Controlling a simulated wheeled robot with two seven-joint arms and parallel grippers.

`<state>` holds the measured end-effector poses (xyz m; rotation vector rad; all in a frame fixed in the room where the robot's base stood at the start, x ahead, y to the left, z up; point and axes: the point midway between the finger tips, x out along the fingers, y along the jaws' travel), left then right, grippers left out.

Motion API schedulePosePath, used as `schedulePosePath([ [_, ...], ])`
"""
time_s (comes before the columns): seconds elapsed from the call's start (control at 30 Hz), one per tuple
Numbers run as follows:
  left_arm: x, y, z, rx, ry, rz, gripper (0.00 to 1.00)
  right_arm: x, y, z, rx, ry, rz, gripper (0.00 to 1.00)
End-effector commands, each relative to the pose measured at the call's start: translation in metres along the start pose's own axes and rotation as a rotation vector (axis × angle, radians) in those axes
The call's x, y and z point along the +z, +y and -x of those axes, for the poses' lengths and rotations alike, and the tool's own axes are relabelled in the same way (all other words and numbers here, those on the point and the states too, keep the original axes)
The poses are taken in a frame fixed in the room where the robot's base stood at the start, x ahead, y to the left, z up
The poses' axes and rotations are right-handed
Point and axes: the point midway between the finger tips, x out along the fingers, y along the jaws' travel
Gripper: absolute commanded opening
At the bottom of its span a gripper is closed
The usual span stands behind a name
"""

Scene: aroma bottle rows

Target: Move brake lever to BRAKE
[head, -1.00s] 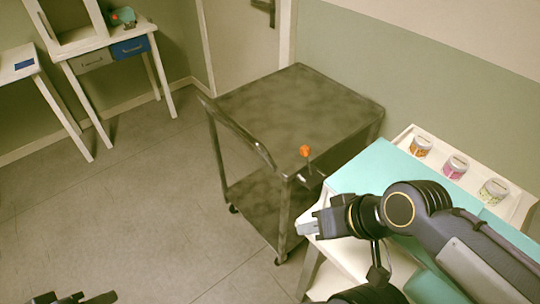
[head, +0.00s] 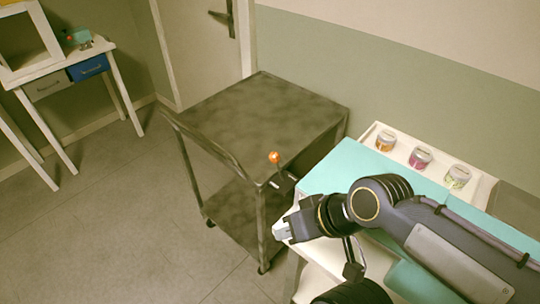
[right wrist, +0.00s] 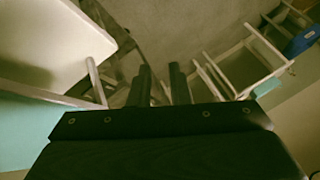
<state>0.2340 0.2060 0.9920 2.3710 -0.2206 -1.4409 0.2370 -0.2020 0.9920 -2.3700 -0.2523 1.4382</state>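The brake lever (head: 275,158) is a thin dark stick with an orange ball knob. It stands at the near right corner of the dark metal cart (head: 262,110), tilted slightly, on a small black base. My right gripper (head: 283,230) is in front of and below the lever in the head view, apart from it. In the right wrist view its two dark fingers (right wrist: 162,88) are apart with nothing between them. The lever cannot be made out in that view. Any BRAKE marking is too small to read. My left gripper is not in view.
A white table with a turquoise top (head: 335,178) stands right of the cart, under my right arm. A white tray (head: 400,150) there holds three small jars. A white desk with drawers (head: 60,75) is at the far left. The floor left of the cart is clear.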

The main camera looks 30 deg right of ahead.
Motion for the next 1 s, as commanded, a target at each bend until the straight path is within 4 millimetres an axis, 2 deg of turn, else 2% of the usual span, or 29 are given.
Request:
schedulePosePath([
  [0.03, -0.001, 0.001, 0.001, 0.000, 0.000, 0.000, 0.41, -0.004, -0.004, -0.003, -0.022, -0.007, 0.014, 0.10],
  [0.1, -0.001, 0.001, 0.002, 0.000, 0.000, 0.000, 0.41, -0.011, -0.014, -0.009, -0.067, -0.016, 0.044, 0.01],
  [0.27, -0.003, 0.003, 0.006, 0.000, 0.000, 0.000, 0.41, -0.036, -0.042, -0.035, -0.190, -0.034, 0.129, 0.00],
  [0.4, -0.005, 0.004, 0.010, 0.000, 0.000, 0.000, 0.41, -0.056, -0.064, -0.068, -0.243, -0.036, 0.197, 0.00],
  [0.57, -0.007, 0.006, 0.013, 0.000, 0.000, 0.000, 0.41, -0.069, -0.076, -0.114, -0.214, -0.039, 0.280, 0.00],
  [0.77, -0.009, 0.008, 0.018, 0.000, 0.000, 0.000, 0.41, -0.071, -0.071, -0.173, -0.059, -0.054, 0.428, 0.00],
  [0.9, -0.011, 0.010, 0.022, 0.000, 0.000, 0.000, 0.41, -0.069, -0.055, -0.209, 0.113, -0.072, 0.577, 0.00],
  [1.0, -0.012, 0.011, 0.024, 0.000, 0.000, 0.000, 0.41, -0.069, -0.039, -0.228, 0.262, -0.087, 0.706, 0.00],
])
